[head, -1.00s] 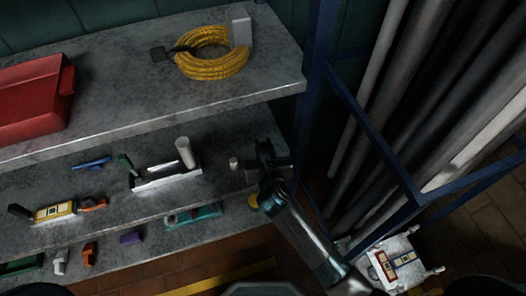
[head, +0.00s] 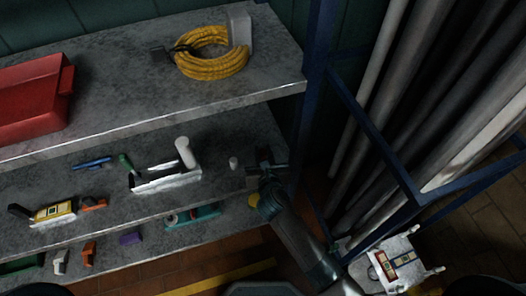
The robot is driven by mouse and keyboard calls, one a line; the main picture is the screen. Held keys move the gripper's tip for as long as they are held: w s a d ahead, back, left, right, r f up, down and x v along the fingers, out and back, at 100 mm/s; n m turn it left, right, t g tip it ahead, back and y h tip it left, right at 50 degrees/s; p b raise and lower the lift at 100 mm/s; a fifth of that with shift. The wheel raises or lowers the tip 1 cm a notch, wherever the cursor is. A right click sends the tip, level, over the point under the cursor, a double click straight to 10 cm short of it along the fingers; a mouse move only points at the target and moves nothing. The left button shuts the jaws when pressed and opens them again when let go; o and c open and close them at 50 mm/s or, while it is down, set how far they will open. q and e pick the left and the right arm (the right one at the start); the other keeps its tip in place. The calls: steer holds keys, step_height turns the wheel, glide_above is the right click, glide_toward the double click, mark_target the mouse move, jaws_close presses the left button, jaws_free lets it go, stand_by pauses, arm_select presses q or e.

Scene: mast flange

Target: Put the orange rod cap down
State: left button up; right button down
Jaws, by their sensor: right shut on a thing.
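My right gripper (head: 266,160) is at the right end of the middle shelf (head: 222,143), over or just in front of its edge. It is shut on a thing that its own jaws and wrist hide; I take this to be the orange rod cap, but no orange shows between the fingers. I cannot tell whether the held thing touches the shelf. A small pale cylinder (head: 233,163) stands just left of the gripper. My left gripper is not in view.
A white holder with an upright cylinder (head: 186,152) stands left of the gripper. Orange pieces (head: 95,204) (head: 89,253) lie farther left. A teal tool (head: 193,216) lies below. A blue frame post (head: 315,100) rises at the right. Bare shelf shows behind the gripper.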

steer(key=c, duration=1.6)
jaws_free()
steer(key=shift+c, duration=0.2)
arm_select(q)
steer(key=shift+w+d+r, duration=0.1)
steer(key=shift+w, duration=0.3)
arm_select(e)
steer(key=shift+o, duration=0.3)
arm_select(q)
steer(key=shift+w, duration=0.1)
arm_select(e)
steer(key=shift+r, duration=0.15)
steer(key=shift+s+d+r, duration=0.1)
steer(key=shift+s+r, duration=0.05)
steer(key=shift+s, duration=0.35)
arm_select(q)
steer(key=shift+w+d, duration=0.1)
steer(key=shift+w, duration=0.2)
arm_select(e)
steer(key=v, duration=1.1)
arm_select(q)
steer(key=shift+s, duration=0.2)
